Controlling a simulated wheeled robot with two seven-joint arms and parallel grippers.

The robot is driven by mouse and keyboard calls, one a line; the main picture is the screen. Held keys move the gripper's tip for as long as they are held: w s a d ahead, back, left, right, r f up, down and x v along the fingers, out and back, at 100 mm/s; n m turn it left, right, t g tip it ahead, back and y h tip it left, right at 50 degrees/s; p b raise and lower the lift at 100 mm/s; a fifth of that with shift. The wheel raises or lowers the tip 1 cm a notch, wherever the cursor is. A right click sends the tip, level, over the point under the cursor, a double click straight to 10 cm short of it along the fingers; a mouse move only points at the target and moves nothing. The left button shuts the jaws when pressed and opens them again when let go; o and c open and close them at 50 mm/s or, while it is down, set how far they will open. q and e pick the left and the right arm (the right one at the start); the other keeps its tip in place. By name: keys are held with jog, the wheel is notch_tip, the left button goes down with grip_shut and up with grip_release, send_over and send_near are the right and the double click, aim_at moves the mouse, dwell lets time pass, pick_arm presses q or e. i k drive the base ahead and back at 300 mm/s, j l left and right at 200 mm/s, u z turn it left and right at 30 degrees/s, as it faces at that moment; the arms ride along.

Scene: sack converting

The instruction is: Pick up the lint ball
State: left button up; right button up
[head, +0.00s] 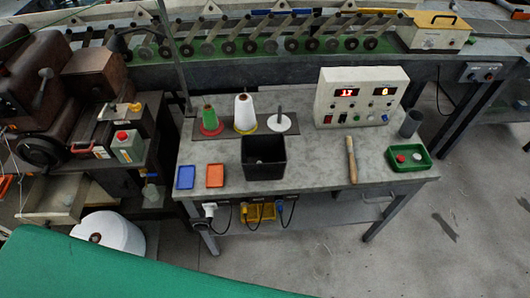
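I cannot tell for sure which thing is the lint ball. A small pale round thing (417,156) lies in the green tray (424,167) at the right end of the grey table, beside a red round thing (401,158). A small greyish thing (259,161) also shows inside the black bin (264,173) at the table's front middle; it is too small and dark to make out. Neither of my grippers is in view.
On the table (320,165) stand thread cones (245,112), a control box (360,97), a grey cup (410,124), a brush-like wooden tool (351,160), and blue (186,177) and orange (215,176) trays. A green surface (110,270) fills the lower left. Floor at lower right is clear.

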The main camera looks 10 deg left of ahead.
aim_at(67, 201)
jog(key=u, duration=2.2)
